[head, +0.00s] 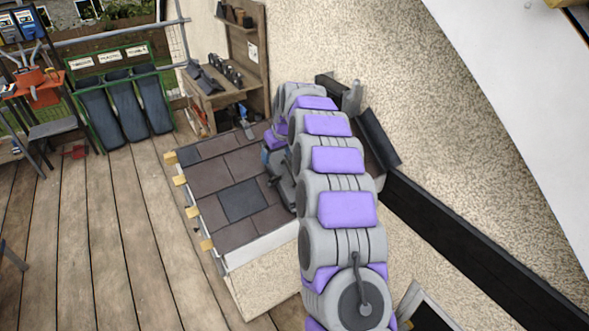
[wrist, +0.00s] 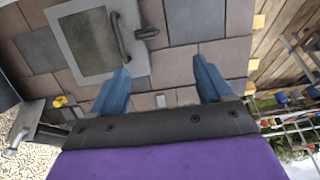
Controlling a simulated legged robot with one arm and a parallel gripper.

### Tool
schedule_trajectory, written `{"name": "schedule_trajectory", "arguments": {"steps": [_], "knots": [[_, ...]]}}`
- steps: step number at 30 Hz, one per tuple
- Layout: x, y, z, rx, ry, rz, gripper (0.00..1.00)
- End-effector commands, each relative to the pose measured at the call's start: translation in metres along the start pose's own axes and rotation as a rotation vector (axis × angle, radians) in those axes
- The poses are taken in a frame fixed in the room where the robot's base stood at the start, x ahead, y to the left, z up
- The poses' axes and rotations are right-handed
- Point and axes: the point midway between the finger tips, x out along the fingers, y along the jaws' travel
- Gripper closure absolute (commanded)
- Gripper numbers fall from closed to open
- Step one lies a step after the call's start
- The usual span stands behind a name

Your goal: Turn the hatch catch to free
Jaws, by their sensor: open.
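In the wrist view the roof hatch (wrist: 92,45) is a light grey frame around a dark pane, set among the tiles. A dark curved handle (wrist: 119,38) runs along its right side. The small dark catch (wrist: 147,32) sits at the frame's right edge, next to the handle. My gripper (wrist: 161,66) is open and empty, with its two blue fingers spread below the catch in the picture and apart from it. In the head view my arm hides most of the hatch, and the catch cannot be made out.
Brown and slate-grey tiles (head: 240,200) cover the small roof around the hatch. A wooden shelf bench (head: 222,95) stands behind it against the rough wall (head: 350,45). Green-framed bins (head: 120,105) stand at the back left. The plank floor (head: 110,225) left of the roof is largely clear.

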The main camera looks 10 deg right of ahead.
Motion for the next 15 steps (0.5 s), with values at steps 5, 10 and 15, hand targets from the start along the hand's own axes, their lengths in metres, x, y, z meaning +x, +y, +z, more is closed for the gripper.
{"name": "schedule_trajectory", "arguments": {"steps": [5,10,15], "knots": [[0.008,0.013,-0.005,-0.003,0.011,0.011,0.21],[0.024,0.016,-0.004,-0.002,0.011,0.009,0.21],[0.057,0.016,-0.003,-0.002,0.007,0.008,0.21]]}}
